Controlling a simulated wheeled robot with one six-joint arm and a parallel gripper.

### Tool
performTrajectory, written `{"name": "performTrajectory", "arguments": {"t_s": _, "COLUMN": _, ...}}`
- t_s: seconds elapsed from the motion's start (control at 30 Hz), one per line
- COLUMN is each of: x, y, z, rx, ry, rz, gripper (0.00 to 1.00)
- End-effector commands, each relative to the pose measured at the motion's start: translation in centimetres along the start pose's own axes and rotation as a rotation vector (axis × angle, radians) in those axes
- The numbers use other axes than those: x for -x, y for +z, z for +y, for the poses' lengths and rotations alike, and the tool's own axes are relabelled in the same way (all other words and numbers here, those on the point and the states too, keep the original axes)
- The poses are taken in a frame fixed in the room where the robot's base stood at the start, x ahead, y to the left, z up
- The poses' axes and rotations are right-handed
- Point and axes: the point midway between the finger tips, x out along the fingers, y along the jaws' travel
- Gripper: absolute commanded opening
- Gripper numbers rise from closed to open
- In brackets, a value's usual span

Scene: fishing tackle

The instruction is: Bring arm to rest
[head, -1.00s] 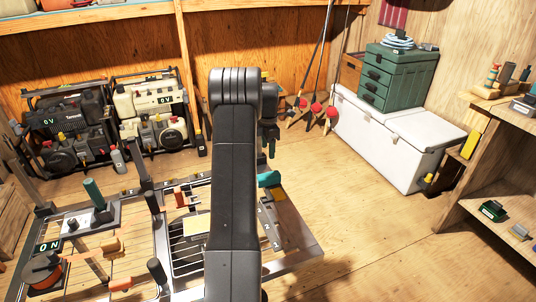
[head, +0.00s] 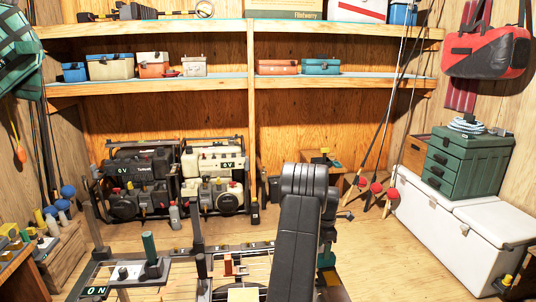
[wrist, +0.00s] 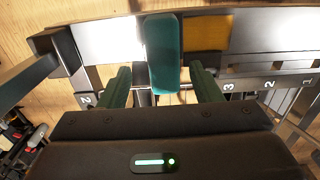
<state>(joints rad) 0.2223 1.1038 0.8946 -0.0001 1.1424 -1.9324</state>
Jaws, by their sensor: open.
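My arm (head: 294,235) rises in front of the head camera and bends down at its top, over the metal-framed workbench. In the wrist view my gripper (wrist: 163,85) is open, with its two dark green fingers spread apart. A teal block-like part (wrist: 163,50) shows between and beyond the fingers. I cannot tell whether the fingers touch it, but gaps show on both sides. In the head view the gripper is mostly hidden behind my arm.
Two generators (head: 137,183) stand at the back left. A white chest (head: 470,245) with a green drawer box (head: 468,163) on top stands at the right. Shelves (head: 180,83) with small boxes line the back wall. Rods lean at the back right. Floor between bench and chest is clear.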

Motion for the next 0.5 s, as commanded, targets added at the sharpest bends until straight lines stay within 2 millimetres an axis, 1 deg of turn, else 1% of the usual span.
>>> {"name": "performTrajectory", "arguments": {"t_s": 0.03, "x": -1.1, "y": 0.0, "z": -0.1, "rx": 0.0, "ry": -0.003, "rz": 0.001, "gripper": 0.58}}
{"name": "performTrajectory", "arguments": {"t_s": 0.1, "x": -2.3, "y": 0.0, "z": -0.1, "rx": 0.0, "ry": -0.003, "rz": 0.001, "gripper": 0.58}}
{"name": "performTrajectory", "arguments": {"t_s": 0.3, "x": -4.5, "y": 0.0, "z": -0.1, "rx": 0.0, "ry": -0.002, "rz": 0.001, "gripper": 0.58}}
{"name": "performTrajectory", "arguments": {"t_s": 0.33, "x": -4.7, "y": 0.0, "z": -0.1, "rx": 0.0, "ry": -0.002, "rz": 0.001, "gripper": 0.58}}
{"name": "performTrajectory", "arguments": {"t_s": 0.5, "x": -4.4, "y": 0.0, "z": -0.5, "rx": -0.001, "ry": 0.0, "rz": 0.0, "gripper": 0.58}}
